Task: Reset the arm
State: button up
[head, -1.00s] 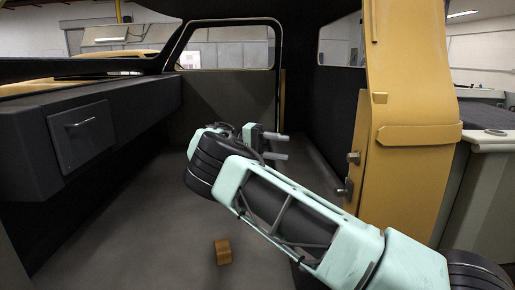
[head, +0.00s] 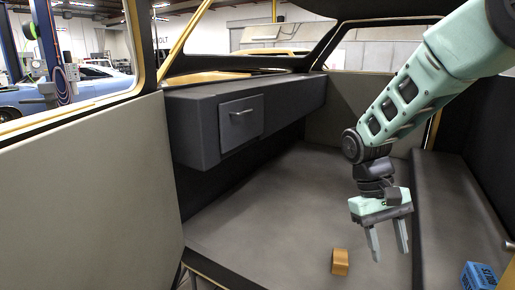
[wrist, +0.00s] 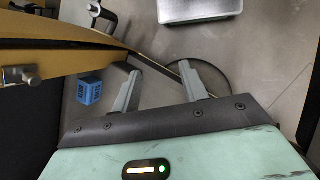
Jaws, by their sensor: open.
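My gripper (head: 388,242) hangs from my pale green arm at the right of the head view, fingers pointing down and apart. It is open, with nothing between the fingers. In the wrist view its two grey fingers (wrist: 158,88) also stand apart and empty. A small brown-orange block (head: 340,261) lies on the grey floor, left of and below the gripper, not touching it.
A blue box (head: 478,275) is at the lower right; a blue box also shows in the wrist view (wrist: 89,90). A dark dashboard with a drawer (head: 241,122) stands at the back left. A beige door panel (head: 85,185) fills the left. The middle floor is clear.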

jog(key=s+a+r+n+t+y, duration=0.1)
jog(key=s+a+n+t, duration=0.1)
jog(key=s+a, duration=0.4)
jog(key=s+a+r+n+t+y+p, duration=0.1)
jog(key=s+a+n, duration=0.3)
jog(key=s, duration=0.9)
jog(key=shift+s+a+r+t+y, duration=0.35)
jog(key=shift+a+t+y, duration=0.35)
jog(key=shift+a, duration=0.55)
